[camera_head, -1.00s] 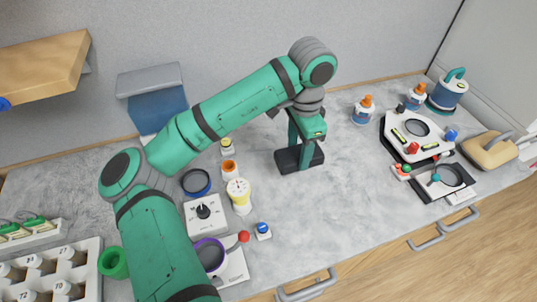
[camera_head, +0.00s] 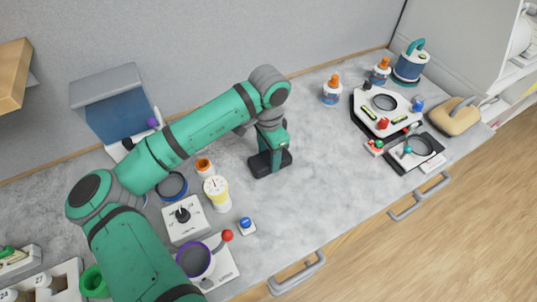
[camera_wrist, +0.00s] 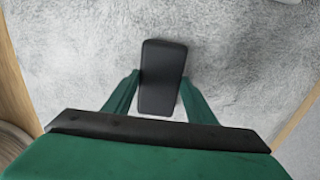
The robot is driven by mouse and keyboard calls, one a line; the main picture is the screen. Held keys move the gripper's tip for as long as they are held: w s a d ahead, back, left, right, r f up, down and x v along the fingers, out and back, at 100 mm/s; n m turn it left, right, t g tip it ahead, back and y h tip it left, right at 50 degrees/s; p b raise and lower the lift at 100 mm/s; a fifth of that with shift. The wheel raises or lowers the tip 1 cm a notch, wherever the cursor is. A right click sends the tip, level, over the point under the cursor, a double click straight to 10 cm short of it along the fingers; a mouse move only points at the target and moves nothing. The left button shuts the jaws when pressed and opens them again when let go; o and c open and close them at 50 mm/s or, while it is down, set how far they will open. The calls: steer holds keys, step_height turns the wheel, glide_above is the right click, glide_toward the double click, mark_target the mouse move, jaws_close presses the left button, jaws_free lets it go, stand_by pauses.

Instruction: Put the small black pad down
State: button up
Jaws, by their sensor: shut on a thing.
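The small black pad (camera_head: 260,166) is at the lower end of my arm in the head view, at or just above the grey counter; I cannot tell whether it touches. In the wrist view the pad (camera_wrist: 162,76) is a dark rounded rectangle lying lengthwise between the two green fingers. My gripper (camera_head: 271,158) points down and is shut on the pad; its fingers (camera_wrist: 160,90) press against the pad's two long sides.
The marbled counter (camera_head: 325,190) is clear to the right of the pad. A white device (camera_head: 388,112) and bottles (camera_head: 332,91) stand farther right.

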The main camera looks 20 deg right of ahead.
steer(key=shift+f, duration=0.2)
steer(key=o, duration=1)
